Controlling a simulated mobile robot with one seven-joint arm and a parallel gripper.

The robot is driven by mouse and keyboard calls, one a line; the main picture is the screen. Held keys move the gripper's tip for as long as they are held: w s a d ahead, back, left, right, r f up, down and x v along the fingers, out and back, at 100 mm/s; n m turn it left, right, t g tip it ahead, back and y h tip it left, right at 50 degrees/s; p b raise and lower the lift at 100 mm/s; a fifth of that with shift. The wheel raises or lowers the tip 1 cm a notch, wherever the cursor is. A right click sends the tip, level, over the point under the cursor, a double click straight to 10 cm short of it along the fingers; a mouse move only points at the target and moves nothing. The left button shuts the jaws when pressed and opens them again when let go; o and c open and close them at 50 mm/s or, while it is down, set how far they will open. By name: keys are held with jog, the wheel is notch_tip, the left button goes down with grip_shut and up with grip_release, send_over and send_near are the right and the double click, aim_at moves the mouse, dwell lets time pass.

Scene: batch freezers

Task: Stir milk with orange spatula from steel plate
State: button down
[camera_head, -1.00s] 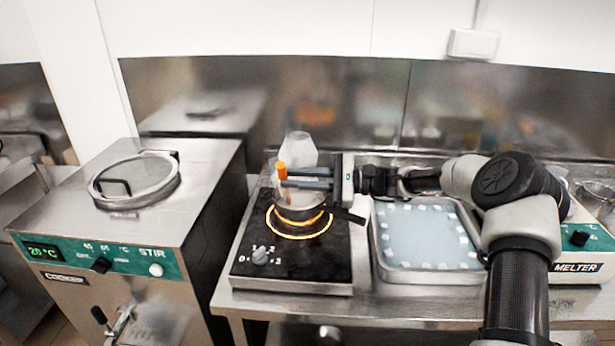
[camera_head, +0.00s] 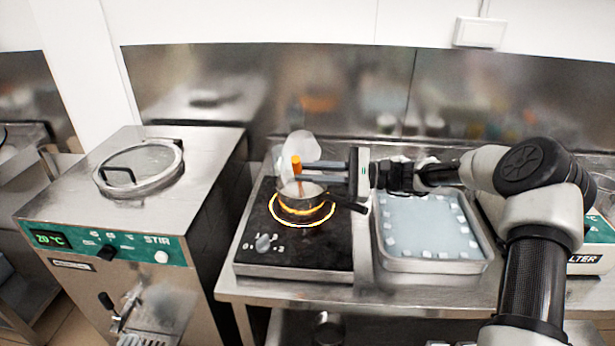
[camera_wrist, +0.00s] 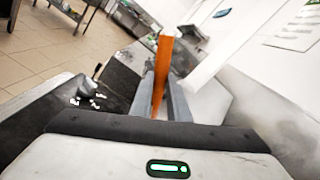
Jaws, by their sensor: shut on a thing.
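An orange spatula (camera_head: 296,165) stands nearly upright with its lower end in a small dark-handled pot (camera_head: 302,214). The pot sits on the glowing ring of a black hot plate (camera_head: 300,248) and holds white milk (camera_head: 301,189). My gripper (camera_head: 303,171) reaches in from the right above the pot and is shut on the spatula's handle. In the wrist view the orange handle (camera_wrist: 162,72) stands between my two grey fingers. The spatula's lower end is hidden in the pot.
A steel tray (camera_head: 437,266) with pale blue contents and white cubes is right of the hot plate. A steel cooker (camera_head: 95,215) with a round glass lid is at left. A translucent white container (camera_head: 301,146) stands behind the pot. A melter (camera_head: 585,257) is at right.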

jog(key=shift+r, duration=0.1)
jog(key=s+r+p, duration=0.5)
jog(key=r+p, duration=0.1)
jog(key=r, duration=0.2)
jog(key=shift+p, duration=0.4)
dwell(0.4)
jog(key=shift+w+a, duration=0.1)
dwell(0.6)
jog(key=shift+r+p, duration=1.7)
jog(key=shift+r, duration=0.75)
